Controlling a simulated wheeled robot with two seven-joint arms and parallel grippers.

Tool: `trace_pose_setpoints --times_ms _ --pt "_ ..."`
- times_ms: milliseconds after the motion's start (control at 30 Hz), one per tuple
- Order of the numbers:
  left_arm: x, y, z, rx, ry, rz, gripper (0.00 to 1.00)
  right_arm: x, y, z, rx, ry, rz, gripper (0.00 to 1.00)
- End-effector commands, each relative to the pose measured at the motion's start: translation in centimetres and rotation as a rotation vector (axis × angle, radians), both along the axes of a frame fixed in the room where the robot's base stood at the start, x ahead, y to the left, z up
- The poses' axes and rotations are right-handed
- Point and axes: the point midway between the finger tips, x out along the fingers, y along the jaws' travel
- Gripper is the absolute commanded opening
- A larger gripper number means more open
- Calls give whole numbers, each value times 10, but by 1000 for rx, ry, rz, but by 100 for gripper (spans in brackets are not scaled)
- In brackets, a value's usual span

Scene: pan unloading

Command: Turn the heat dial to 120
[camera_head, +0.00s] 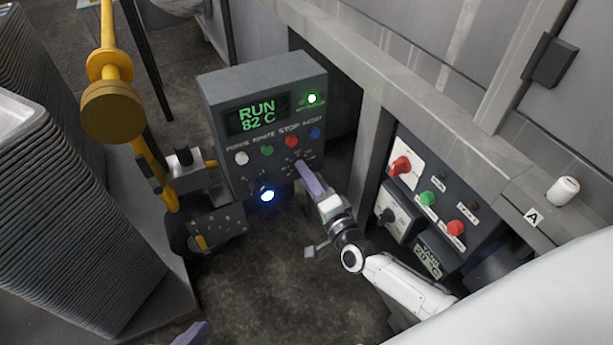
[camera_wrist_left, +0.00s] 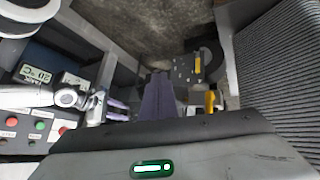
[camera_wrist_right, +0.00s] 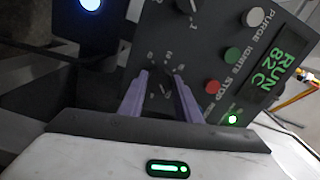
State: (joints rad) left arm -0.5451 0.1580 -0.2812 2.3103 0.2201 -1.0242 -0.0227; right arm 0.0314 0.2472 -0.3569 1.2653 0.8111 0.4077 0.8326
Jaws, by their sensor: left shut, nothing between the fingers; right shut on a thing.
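The grey control box (camera_head: 262,75) has a display (camera_head: 256,116) that reads RUN 82 C. My right gripper (camera_head: 304,168) is at the lower right of its front panel. In the right wrist view my right gripper (camera_wrist_right: 160,90) has its purple fingers on both sides of a dark dial (camera_wrist_right: 158,89), shut on it; its pointer setting is too small to read. In the head view the fingers mostly hide this dial. My left gripper (camera_wrist_left: 157,95) is shut and empty; only a purple fingertip (camera_head: 192,334) shows at the bottom of the head view.
White, green, red and blue buttons sit above the dials, with a glowing blue-white light (camera_head: 267,195) below. A second panel (camera_head: 440,196) with a red knob stands right. Stacked grey pans (camera_head: 60,220) and a yellow pipe (camera_head: 112,110) stand left. Floor between is clear.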

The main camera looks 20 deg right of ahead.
Motion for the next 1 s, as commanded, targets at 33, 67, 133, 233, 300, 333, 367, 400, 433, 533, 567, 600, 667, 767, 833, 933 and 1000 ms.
trace_pose_setpoints --times_ms 33,67,133,233,300,333,367,400,433,533,567,600,667,767,833,933,1000 --pt "0 0 0 0 0 0 0 -1 1 -2 -1 5 3 34" --pt "0 0 0 0 0 0 0 -1 2 -2 -1 5 3 39" --pt "0 0 0 0 1 0 0 -1 1 -2 -1 4 3 49" --pt "0 0 0 0 1 0 0 -1 1 -1 -1 2 2 49" --pt "0 0 0 1 1 -1 0 -1 1 -1 -1 1 2 49" --pt "1 0 0 2 0 0 0 0 1 -1 -1 1 2 49" --pt "1 0 0 1 -1 0 0 0 1 -1 -1 1 2 49" --pt "1 0 0 2 -1 -1 0 -1 1 -1 -1 1 1 49" --pt "2 0 1 2 -2 -1 0 -2 1 0 -1 1 1 49" --pt "3 1 3 7 -1 -1 0 -9 0 0 -1 2 1 49" --pt "3 2 3 11 0 -1 0 -13 0 1 -1 2 1 49" --pt "2 3 4 16 3 -1 0 -20 -1 0 -1 4 1 49" --pt "2 4 3 29 11 -3 0 -31 -1 1 -1 5 2 49" --pt "-1 8 -2 33 15 19 0 -52 -2 1 -1 6 3 49" --pt "-1 10 0 31 6 30 0 -66 -3 1 -2 5 2 49" --pt "-1 13 3 28 -5 45 0 -83 -4 1 -1 4 2 49" --pt "-1 14 4 26 -13 52 0 -92 -4 0 -1 4 2 49"
